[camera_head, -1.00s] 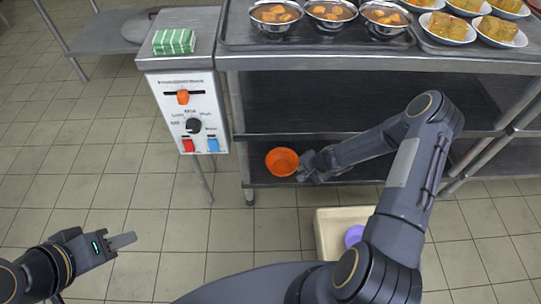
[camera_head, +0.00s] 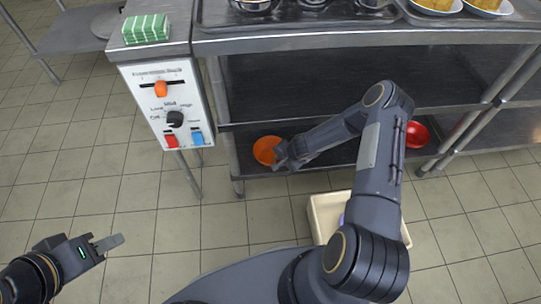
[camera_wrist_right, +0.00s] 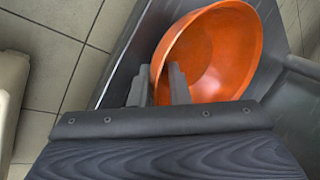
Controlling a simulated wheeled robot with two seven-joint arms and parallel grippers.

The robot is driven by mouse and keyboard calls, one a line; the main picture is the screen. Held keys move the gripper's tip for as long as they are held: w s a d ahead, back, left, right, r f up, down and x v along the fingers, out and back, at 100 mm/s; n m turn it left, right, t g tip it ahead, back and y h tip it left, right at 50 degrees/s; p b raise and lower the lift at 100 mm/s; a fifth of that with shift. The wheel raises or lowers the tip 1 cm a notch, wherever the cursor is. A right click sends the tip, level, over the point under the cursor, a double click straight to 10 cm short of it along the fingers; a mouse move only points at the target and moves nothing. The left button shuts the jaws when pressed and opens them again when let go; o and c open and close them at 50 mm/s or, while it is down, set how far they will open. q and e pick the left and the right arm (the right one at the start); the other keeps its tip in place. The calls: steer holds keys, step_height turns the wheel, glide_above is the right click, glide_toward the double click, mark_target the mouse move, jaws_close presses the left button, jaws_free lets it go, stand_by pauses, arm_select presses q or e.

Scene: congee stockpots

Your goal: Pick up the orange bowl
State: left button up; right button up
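The orange bowl (camera_head: 265,150) is at the left end of the lowest shelf of the steel table and looks tilted. In the right wrist view the orange bowl (camera_wrist_right: 222,55) fills the upper middle, its inside showing. My right gripper (camera_head: 283,160) is at the bowl's right side. In the wrist view its fingers (camera_wrist_right: 159,85) straddle the rim, one inside and one outside, and look closed on the wall. Whether the bowl is clear of the shelf is hard to tell.
A red bowl (camera_head: 416,134) sits farther right on the lowest shelf. A cream bin (camera_head: 325,220) stands on the floor, partly behind my right arm. A control panel (camera_head: 166,106) and table legs flank the left. The middle shelf (camera_head: 300,85) hangs above the orange bowl.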

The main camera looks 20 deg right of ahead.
steer(key=shift+c, duration=0.5)
jaws_close()
steer(key=shift+r, duration=0.45)
step_height(320, 180, up, 2)
steer(key=shift+r+p, duration=0.15)
steer(key=shift+p, duration=0.55)
steer(key=s+d+r+p, duration=0.3)
steer(key=s+d+r, duration=0.6)
steer(key=s+r, duration=0.1)
steer(key=shift+s+p, duration=0.3)
steer(key=shift+s, duration=0.05)
